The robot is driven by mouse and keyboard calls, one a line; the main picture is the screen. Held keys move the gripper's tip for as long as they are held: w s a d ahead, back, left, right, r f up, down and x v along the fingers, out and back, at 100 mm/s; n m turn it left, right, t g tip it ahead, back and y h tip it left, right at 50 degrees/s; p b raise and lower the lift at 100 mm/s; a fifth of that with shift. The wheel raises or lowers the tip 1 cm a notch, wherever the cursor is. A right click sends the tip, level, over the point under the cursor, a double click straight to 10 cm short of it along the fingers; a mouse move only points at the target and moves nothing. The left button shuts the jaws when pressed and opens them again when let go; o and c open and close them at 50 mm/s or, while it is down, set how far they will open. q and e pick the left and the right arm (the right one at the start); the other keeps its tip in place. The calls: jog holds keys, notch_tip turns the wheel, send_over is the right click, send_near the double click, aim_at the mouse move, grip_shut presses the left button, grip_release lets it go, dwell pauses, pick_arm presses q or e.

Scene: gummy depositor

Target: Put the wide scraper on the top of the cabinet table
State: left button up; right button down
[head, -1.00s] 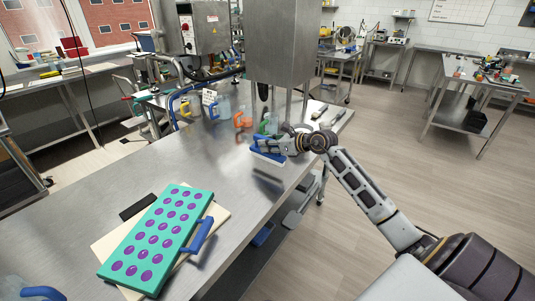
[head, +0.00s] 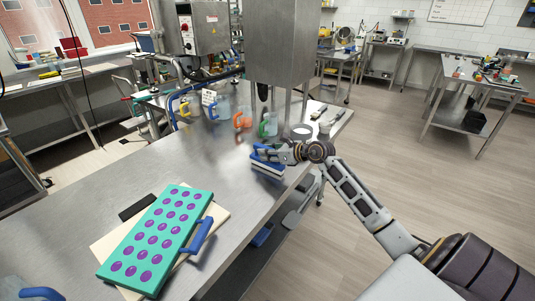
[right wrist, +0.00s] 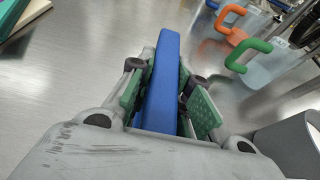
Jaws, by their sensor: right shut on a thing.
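The wide scraper (head: 267,168) has a blue handle and a pale lower part. It is at the right edge of the steel table (head: 225,200), in front of the depositor. My right gripper (head: 285,153) is shut on it. In the right wrist view the blue handle (right wrist: 162,85) stands between the green-padded fingers (right wrist: 165,100). I cannot tell whether the scraper touches the tabletop. I cannot tell which surface is the cabinet table.
A teal mould with purple cavities (head: 160,235) lies on a pale board. A dark bar (head: 137,207) lies beside it.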

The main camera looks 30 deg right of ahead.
jog(key=shift+f, duration=0.1)
jog(key=c, duration=1.3)
grip_release()
